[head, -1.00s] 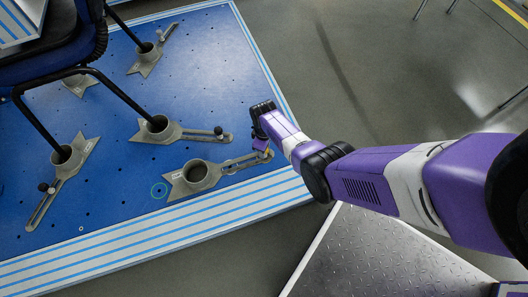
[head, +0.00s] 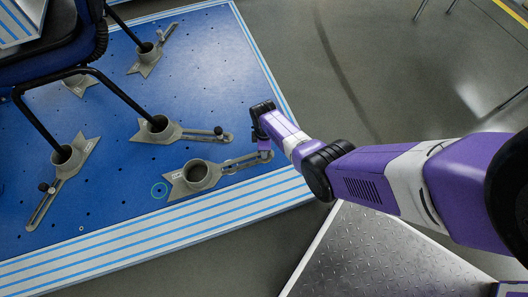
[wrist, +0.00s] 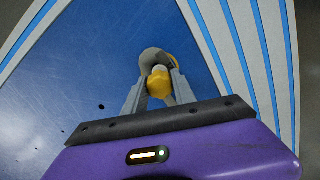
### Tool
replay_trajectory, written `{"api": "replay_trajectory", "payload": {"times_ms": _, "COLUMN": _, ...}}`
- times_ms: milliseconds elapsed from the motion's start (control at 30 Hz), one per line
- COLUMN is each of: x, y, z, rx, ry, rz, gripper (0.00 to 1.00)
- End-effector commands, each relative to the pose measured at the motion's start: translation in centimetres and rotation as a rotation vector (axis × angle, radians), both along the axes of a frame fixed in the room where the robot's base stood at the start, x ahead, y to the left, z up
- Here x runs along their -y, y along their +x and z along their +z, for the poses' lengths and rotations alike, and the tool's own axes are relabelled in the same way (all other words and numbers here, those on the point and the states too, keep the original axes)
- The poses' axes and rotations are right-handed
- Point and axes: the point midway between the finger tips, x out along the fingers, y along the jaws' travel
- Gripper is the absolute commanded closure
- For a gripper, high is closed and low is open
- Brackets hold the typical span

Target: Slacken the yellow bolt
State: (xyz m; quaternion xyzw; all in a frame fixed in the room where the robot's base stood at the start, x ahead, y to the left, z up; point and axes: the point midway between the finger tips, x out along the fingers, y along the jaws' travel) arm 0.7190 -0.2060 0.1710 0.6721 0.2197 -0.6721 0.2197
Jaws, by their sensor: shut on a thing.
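The yellow bolt (wrist: 158,84) shows in the wrist view, between the two fingers of my gripper (wrist: 158,92). The fingers are shut on its head. The bolt sits in the rounded end of a grey slotted clamp arm (wrist: 152,55). In the head view my gripper (head: 264,155) points down at the right end of the grey clamp (head: 197,176), near the platform's right edge. The bolt is hidden there behind my gripper and wrist.
The blue platform (head: 110,200) has a striped white edge (head: 150,235). Several other grey clamps stand on it, including one just behind (head: 180,132). Chair legs (head: 120,92) rise at the left. A metal tread plate (head: 380,255) lies to the right.

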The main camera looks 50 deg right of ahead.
Motion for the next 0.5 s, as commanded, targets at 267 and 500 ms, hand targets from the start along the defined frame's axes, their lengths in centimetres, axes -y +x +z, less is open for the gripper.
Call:
{"api": "replay_trajectory", "payload": {"times_ms": 267, "x": -0.04, "y": 0.0, "z": -0.01, "rx": 0.0, "ry": 0.0, "rz": -0.001, "gripper": 0.47}}
{"api": "replay_trajectory", "payload": {"times_ms": 500, "x": -0.04, "y": 0.0, "z": 0.0, "rx": 0.0, "ry": 0.0, "rz": -0.04, "gripper": 0.47}}
